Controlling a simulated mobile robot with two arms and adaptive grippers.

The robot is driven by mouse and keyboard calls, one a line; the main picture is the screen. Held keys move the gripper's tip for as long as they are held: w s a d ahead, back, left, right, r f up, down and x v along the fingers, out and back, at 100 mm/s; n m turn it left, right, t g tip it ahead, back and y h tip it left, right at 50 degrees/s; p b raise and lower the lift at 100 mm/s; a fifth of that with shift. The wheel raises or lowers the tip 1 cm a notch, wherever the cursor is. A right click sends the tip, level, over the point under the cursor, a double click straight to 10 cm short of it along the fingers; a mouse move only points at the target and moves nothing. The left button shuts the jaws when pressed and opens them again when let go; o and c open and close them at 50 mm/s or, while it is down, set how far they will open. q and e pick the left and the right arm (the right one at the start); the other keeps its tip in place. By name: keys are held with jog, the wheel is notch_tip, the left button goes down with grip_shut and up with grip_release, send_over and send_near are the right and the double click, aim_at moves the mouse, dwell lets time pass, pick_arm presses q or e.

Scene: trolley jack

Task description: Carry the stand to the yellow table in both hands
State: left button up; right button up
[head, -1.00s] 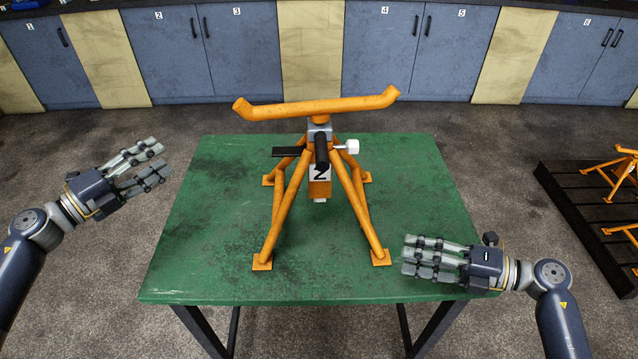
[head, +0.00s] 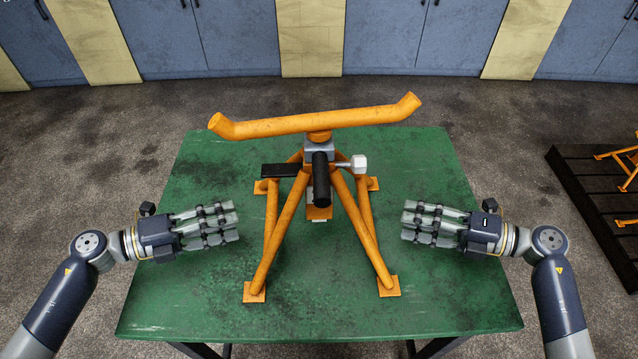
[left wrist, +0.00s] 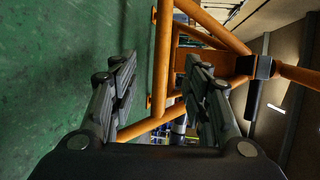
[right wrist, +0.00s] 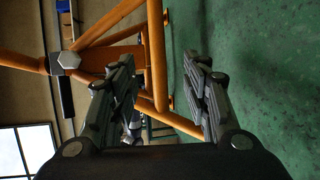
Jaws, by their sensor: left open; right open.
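The orange stand (head: 268,240) stands upright on a green table (head: 180,305), with its bent top bar (head: 310,123) spread left to right. In the head view my left gripper (head: 238,222) is open and empty, just left of the stand's legs. My right gripper (head: 404,222) is open and empty, just right of the legs. The left wrist view shows the orange legs (left wrist: 162,60) ahead of and partly between the open fingers. The right wrist view shows a leg (right wrist: 157,60) likewise ahead of the open fingers. No yellow table is in view.
A dark slatted rack or pallet (head: 590,205) with more orange parts (head: 622,155) is on the floor at the right. Blue cabinets (head: 225,35) line the back wall. Grey floor (head: 480,120) is open behind and beside the table.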

aim_at(267, 211)
jog(key=shift+w, duration=0.1)
pick_arm(q)
jog(key=shift+s+d+r, duration=0.1)
jog(key=shift+s+r, duration=0.15)
jog(key=shift+s, duration=0.25)
pick_arm(e)
jog(key=shift+s+a+r, duration=0.1)
jog(key=shift+s+r, duration=0.15)
jog(key=shift+s, duration=0.35)
pick_arm(q)
jog(key=x, duration=1.1)
jog(key=shift+w, duration=0.2)
pick_arm(e)
jog(key=x, duration=1)
jog(key=shift+w+a+f, duration=0.25)
jog(key=shift+w, duration=0.1)
pick_arm(q)
grip_shut()
pick_arm(e)
grip_shut()
pick_arm(q)
jog(key=shift+w+r, duration=0.1)
jog(key=shift+r, duration=0.25)
pick_arm(e)
jog(key=shift+w+r, duration=0.1)
jog(key=shift+r, duration=0.25)
pick_arm(q)
jog(key=shift+w, duration=0.1)
pick_arm(e)
jog(key=shift+w, duration=0.1)
